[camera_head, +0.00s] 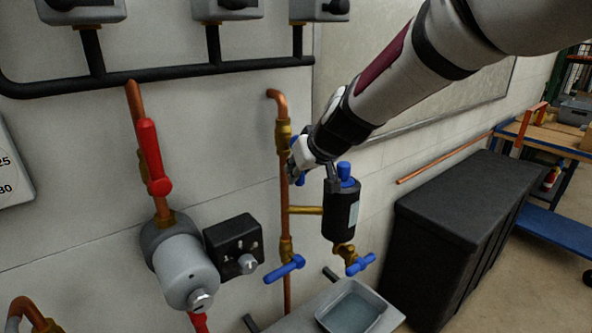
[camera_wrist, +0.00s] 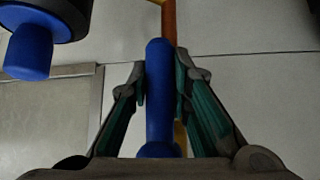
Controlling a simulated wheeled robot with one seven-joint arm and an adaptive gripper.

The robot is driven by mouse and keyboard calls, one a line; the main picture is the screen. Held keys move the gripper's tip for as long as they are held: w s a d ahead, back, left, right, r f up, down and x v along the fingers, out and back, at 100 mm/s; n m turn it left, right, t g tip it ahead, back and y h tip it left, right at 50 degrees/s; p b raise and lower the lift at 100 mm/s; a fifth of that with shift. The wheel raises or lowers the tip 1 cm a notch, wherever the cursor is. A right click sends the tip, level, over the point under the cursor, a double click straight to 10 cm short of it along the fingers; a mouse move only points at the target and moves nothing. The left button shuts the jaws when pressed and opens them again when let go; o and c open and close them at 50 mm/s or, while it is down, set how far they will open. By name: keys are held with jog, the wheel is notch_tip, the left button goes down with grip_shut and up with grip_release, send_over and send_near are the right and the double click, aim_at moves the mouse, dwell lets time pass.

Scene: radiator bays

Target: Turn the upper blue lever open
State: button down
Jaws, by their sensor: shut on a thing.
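The upper blue lever (camera_wrist: 158,95) stands lengthwise between the fingers of my gripper (camera_wrist: 159,85) in the wrist view, with a finger on each side. My gripper is shut on it. In the head view my gripper (camera_head: 303,158) is at the upper brass valve (camera_head: 283,135) on the vertical copper pipe (camera_head: 284,190). There it hides most or all of the upper lever, so its angle is hard to tell. A lower blue lever (camera_head: 285,270) sits tilted across the same pipe further down.
A black cylinder (camera_head: 341,212) with a blue cap (camera_head: 346,172) hangs close right of the pipe, above a blue-handled tap (camera_head: 360,264) and a tray (camera_head: 352,312). A red lever (camera_head: 152,160) and grey pump (camera_head: 185,267) are left. A black bin (camera_head: 455,225) stands right.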

dwell(0.4)
jog(key=c, duration=1.4)
grip_release()
jog(key=shift+c, duration=0.2)
jog(key=v, duration=1.2)
